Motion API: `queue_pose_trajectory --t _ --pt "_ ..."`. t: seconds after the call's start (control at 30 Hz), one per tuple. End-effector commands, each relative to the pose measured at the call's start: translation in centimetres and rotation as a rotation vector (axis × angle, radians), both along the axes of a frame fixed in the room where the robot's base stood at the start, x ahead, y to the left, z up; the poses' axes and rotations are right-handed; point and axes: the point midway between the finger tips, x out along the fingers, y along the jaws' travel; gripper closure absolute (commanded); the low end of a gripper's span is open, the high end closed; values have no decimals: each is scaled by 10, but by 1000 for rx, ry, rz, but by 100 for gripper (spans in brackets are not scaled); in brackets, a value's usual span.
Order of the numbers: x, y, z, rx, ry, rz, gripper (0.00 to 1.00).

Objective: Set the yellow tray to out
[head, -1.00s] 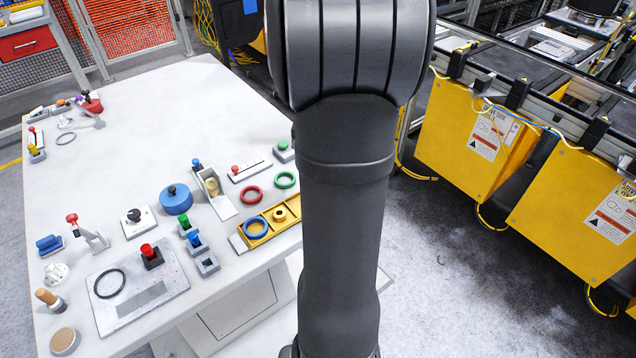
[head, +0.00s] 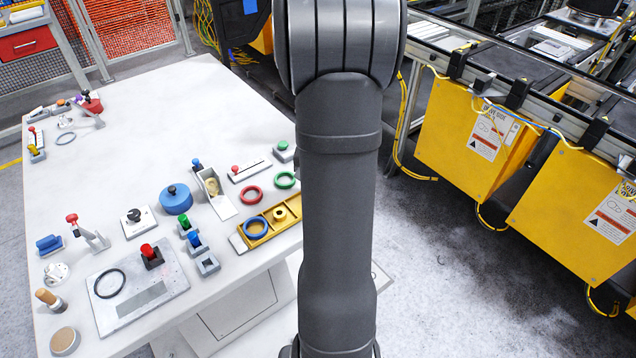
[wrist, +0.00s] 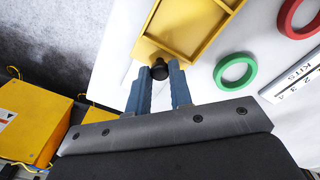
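The yellow tray (head: 293,208) lies at the right edge of the white table in the head view, with a blue ring (head: 256,228) and a small yellow ring (head: 279,215) in it. Its right end is hidden behind my arm. In the wrist view the tray (wrist: 187,30) shows at the top, with a black round knob (wrist: 159,68) at its near end. My gripper (wrist: 159,76) is open. Its two blue-grey fingers stand on either side of the knob, with a gap between them. I cannot tell whether either finger touches it. The head view hides my gripper.
A green ring (wrist: 235,72), a red ring (wrist: 298,17) and a marked strip (wrist: 295,83) lie beside the tray. Buttons, levers and a blue round block (head: 176,200) stand farther left. Yellow machine panels (head: 459,130) stand across the floor at right.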

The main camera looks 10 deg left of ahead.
Motion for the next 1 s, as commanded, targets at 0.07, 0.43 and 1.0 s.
queue_pose_trajectory --t 0.07,0.43,1.0 --pt "0 0 0 0 0 0 100" --pt "30 -30 0 0 -1 -6 100" --pt "59 -59 1 -2 -6 0 79"
